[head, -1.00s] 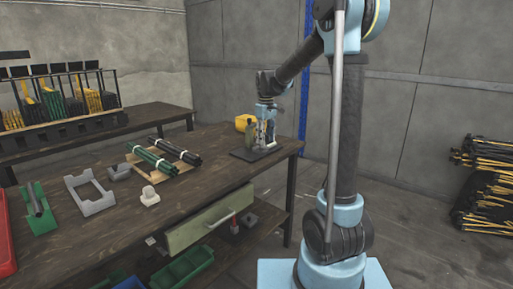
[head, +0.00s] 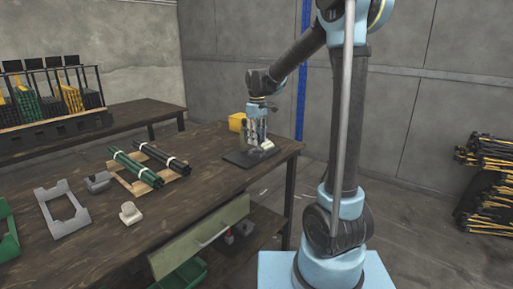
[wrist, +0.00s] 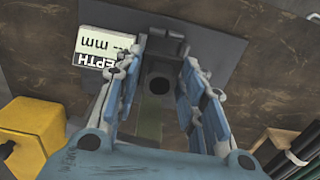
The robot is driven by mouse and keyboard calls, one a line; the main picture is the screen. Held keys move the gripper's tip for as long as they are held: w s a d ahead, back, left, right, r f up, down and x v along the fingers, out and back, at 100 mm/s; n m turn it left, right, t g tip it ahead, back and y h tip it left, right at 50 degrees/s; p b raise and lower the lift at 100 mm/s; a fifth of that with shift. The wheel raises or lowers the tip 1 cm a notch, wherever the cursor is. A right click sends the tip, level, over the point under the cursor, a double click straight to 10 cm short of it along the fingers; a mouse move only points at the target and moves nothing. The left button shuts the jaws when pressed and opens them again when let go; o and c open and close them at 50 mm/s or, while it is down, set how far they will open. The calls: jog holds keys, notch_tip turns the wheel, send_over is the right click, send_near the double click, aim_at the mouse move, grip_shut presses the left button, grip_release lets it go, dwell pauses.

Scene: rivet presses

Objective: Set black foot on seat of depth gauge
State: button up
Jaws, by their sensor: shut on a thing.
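The depth gauge stands on a dark base plate (head: 236,160) at the far right corner of the workbench, with an olive-green upright partly behind my gripper. In the wrist view it shows a dark plate (wrist: 218,52) and a white display (wrist: 104,45) reading "DEPTH mm". My gripper (wrist: 166,58) points down over this plate, also at the gauge in the head view (head: 257,143). It is shut on a dark piece (wrist: 165,42), apparently the black foot, between its fingertips. A round black spot (wrist: 158,86) shows between the fingers. Whether the foot touches the seat cannot be told.
A yellow box (head: 236,122) stands close behind the gauge; it is near the left of the wrist view (wrist: 28,135). Bundled green and black rods (head: 150,165) lie on a wooden rack to the left. A grey frame (head: 62,210) and small fittings lie nearer.

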aim_at(257, 153)
jog(key=shift+f, duration=2)
jog(key=shift+f, duration=0.1)
jog(key=shift+s+f, duration=0.2)
jog(key=shift+c, duration=0.3)
jog(key=shift+s, duration=0.2)
jog(key=shift+c, duration=0.6)
jog(key=o, duration=0.8)
jog(key=shift+c, duration=0.2)
jog(key=shift+w+d+f, duration=0.15)
jog(key=shift+w+f, duration=0.45)
jog(key=shift+w, duration=0.1)
jog(key=shift+s+r, duration=0.3)
